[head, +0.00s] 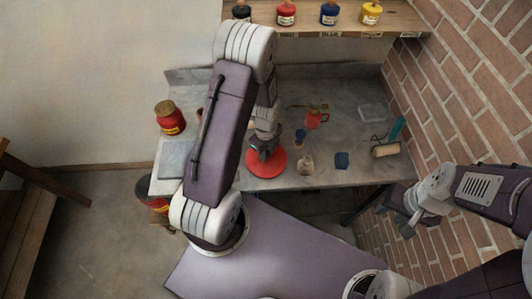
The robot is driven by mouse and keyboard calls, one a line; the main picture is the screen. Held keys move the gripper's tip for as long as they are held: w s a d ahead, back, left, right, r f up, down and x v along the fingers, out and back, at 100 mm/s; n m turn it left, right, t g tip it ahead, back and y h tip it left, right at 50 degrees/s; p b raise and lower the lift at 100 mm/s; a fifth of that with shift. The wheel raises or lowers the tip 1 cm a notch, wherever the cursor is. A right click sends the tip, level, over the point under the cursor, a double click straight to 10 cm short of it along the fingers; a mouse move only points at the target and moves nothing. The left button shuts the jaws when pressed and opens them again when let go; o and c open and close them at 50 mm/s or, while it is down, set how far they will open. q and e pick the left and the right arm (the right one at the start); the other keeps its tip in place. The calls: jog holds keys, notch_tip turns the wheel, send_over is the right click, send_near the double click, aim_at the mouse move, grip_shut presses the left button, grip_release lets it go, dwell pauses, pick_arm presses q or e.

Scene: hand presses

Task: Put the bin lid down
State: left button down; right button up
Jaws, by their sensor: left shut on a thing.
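The bin lid is a round red disc (275,170) at the front middle of the grey workbench. My left gripper (262,153) points down at it and is shut on it, with the fingertips partly hidden by my own wrist. I cannot tell whether the lid touches the bench top or is a little above it.
A shelf (310,30) holds several ink jars. A brick wall (465,100) bounds the right.

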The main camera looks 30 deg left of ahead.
pick_arm(q)
jog(key=shift+w+a+f, duration=0.1)
jog(key=shift+w+f, duration=0.1)
jog(key=shift+f, duration=0.5)
jog(key=shift+s, duration=0.15)
jog(key=c, duration=1.1)
grip_release()
jog(key=shift+f, duration=0.15)
jog(key=shift+c, duration=0.2)
notch_tip(320, 180, up, 12)
jog(key=r, duration=0.1)
jog(key=s+d+r+n, duration=0.1)
jog(key=s+n, duration=0.3)
jog(key=n, duration=0.6)
jog(key=s+d+r+n+t, duration=0.1)
jog(key=s+d+n, duration=0.3)
jog(key=n, duration=0.7)
jog(key=shift+s+r, duration=0.15)
jog(key=shift+r, duration=0.25)
